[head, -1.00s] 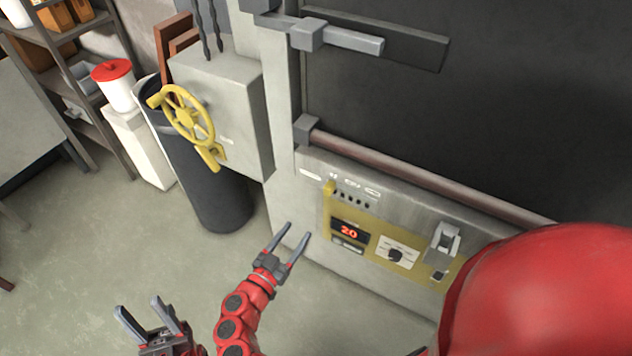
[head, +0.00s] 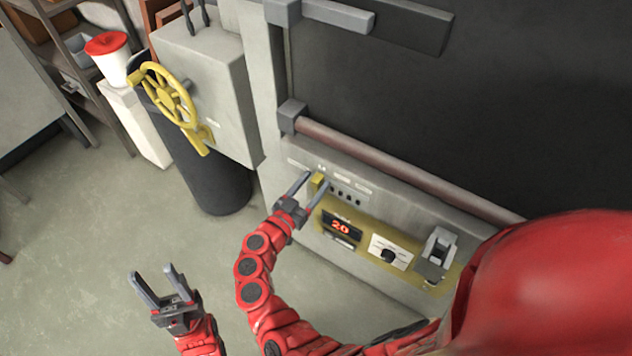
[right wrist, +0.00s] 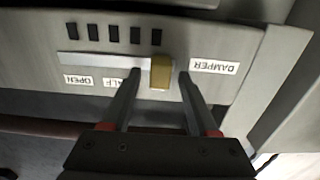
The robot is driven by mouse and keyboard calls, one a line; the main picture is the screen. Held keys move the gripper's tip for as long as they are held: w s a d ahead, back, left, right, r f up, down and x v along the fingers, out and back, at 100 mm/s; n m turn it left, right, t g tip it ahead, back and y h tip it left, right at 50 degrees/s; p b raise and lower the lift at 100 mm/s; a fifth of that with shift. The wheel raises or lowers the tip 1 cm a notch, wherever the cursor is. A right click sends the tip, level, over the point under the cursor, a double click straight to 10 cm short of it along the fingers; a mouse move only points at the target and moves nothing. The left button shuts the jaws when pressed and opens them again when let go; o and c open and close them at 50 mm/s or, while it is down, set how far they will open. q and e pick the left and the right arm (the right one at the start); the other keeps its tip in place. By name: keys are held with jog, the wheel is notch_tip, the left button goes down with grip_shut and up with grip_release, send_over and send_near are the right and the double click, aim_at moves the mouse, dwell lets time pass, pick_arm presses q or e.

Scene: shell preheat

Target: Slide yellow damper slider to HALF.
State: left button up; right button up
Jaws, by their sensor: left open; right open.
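The yellow damper slider (head: 317,181) sits on the oven's control panel, at the left end of its slot in the head view. In the right wrist view, which shows the panel upside down, the slider (right wrist: 161,72) is at the slot's right end, beside the DAMPER label (right wrist: 214,67). The HALF label (right wrist: 113,83), partly covered by a finger, and the OPEN label (right wrist: 78,80) lie to its left. My right gripper (head: 316,184) is open, with one finger on each side of the slider and small gaps. My left gripper (head: 151,272) is open and empty above the floor.
A red 20 display (head: 340,227), a dial (head: 389,255) and a switch (head: 437,250) sit lower on the panel. An oven door handle bar (head: 400,165) runs above it. A yellow handwheel (head: 170,95) is at left. The floor (head: 90,230) there is clear.

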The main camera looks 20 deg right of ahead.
grip_shut()
dwell(1.4)
